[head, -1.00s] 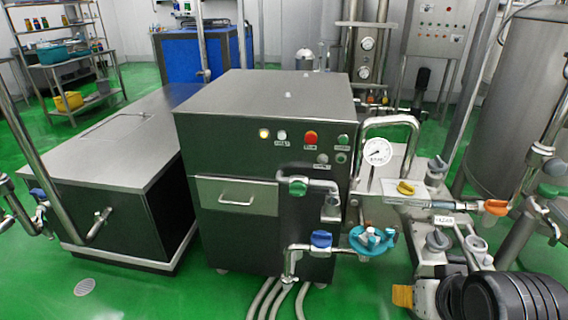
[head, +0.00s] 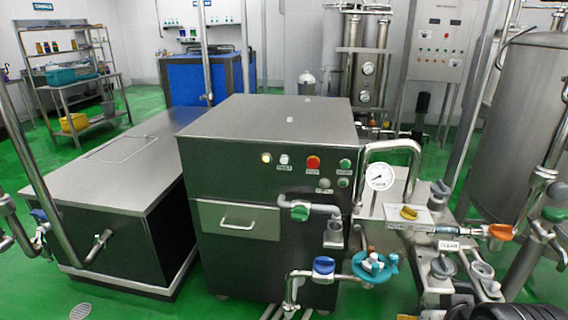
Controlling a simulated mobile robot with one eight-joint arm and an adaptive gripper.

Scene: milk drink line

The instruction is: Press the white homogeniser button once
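The homogeniser is a dark steel cabinet (head: 240,260) in the middle of the head view. Its upper front carries a small group of controls. There is a glowing pale yellow lamp (head: 266,158), a white round control (head: 284,159) with a label below it, a red button (head: 313,162) and a green button (head: 345,165). Below these are a pale grey-white control (head: 324,184) and a second green one (head: 343,182). The labels are too small to read surely, so I cannot tell which pale control is the white button.
A bent pipe with a green valve (head: 300,214) stands out in front of the cabinet below the controls. Blue (head: 324,265) and teal valves (head: 374,266), a pressure gauge (head: 380,176) and more piping crowd the right. A low steel-topped unit (head: 110,170) stands left.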

